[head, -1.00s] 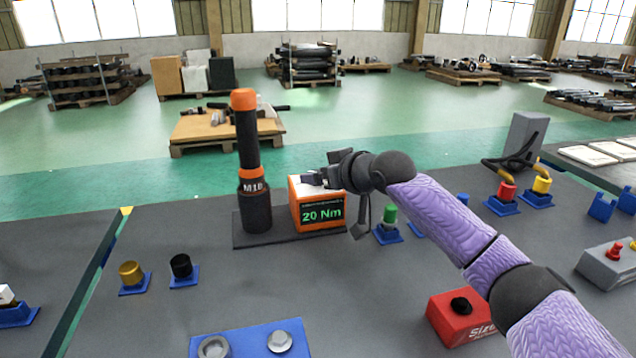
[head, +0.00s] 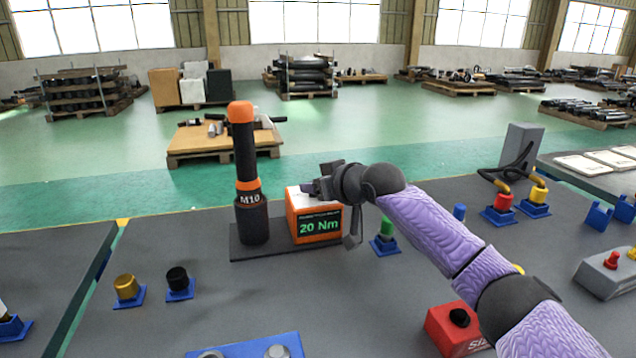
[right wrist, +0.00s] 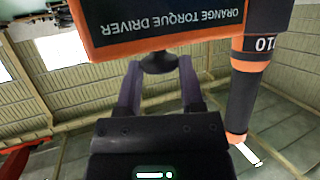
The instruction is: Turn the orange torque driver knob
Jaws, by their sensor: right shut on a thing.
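The orange torque driver's control box (head: 319,227) stands on a dark base plate, its green display reading 20 Nm. The black driver marked M10 (head: 249,170), with orange bands, stands upright beside it on the left. My right gripper (head: 313,188) is at the upper part of the box. In the right wrist view, the box (right wrist: 165,35) shows an upside-down orange torque driver label. The dark knob (right wrist: 158,62) sits between the two fingertips of my right gripper (right wrist: 158,72), which is shut on it. In the head view the knob is hidden by the gripper. My left gripper is out of view.
A green button (head: 387,227) on a blue base stands just right of the box, near my right forearm. A red box with a black knob (head: 459,317) is close under that arm. Gold (head: 126,287) and black (head: 177,279) knobs stand at the left. The bench between is clear.

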